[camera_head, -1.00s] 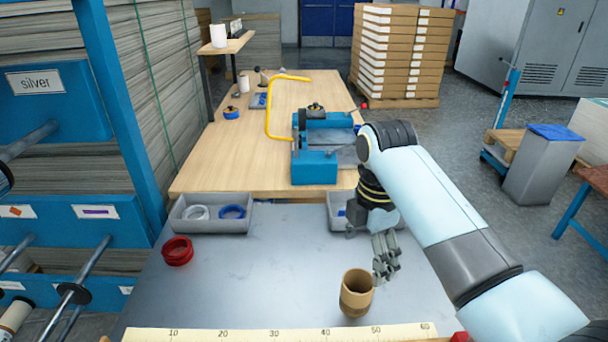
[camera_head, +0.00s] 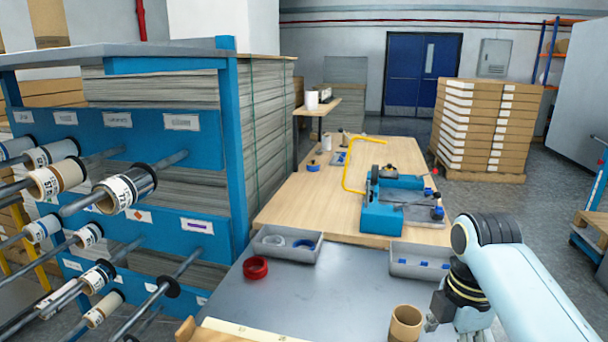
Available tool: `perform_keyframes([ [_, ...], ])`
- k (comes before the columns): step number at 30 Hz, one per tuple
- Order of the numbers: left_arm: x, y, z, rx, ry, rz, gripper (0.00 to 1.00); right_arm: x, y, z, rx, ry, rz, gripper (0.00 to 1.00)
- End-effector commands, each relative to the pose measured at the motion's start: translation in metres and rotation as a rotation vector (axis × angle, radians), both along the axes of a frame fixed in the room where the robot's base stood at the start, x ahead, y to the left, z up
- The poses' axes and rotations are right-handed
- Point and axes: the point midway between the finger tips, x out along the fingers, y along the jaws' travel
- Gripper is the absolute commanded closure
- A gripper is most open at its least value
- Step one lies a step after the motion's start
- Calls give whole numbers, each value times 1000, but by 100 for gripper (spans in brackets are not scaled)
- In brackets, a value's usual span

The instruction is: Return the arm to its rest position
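My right arm comes in from the right over the grey table (camera_head: 320,290). Its gripper (camera_head: 432,322) hangs low at the front right, close to the right side of a brown cardboard core (camera_head: 405,322) standing upright on the table. Its fingers are small and partly cut off by the lower edge, so I cannot tell whether they are open or shut. The core shows an open top, and its base is cut off. My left arm and gripper are not in view.
A red ring (camera_head: 255,267) lies on the grey table. Grey bins (camera_head: 288,250) and (camera_head: 418,270) stand at its back edge. A blue machine (camera_head: 382,218) stands on the wooden table behind. A blue rack (camera_head: 215,205) with rolls on rods fills the left. The table's middle is clear.

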Motion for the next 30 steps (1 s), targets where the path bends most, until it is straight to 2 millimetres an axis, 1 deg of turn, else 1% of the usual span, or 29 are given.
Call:
perform_keyframes([
  [1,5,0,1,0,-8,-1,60,-5,-2,-2,-2,-4,-33,11],
  [8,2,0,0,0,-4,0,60,-26,-10,-7,-9,-37,-199,11],
  [14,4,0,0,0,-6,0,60,-56,-20,-10,-12,-78,-409,11],
  [20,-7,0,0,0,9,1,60,-99,-31,-5,0,-142,-709,11],
  [24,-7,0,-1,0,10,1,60,-132,-37,5,26,-192,-933,11],
  [30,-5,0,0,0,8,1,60,-174,-41,26,82,-251,-1220,11],
])
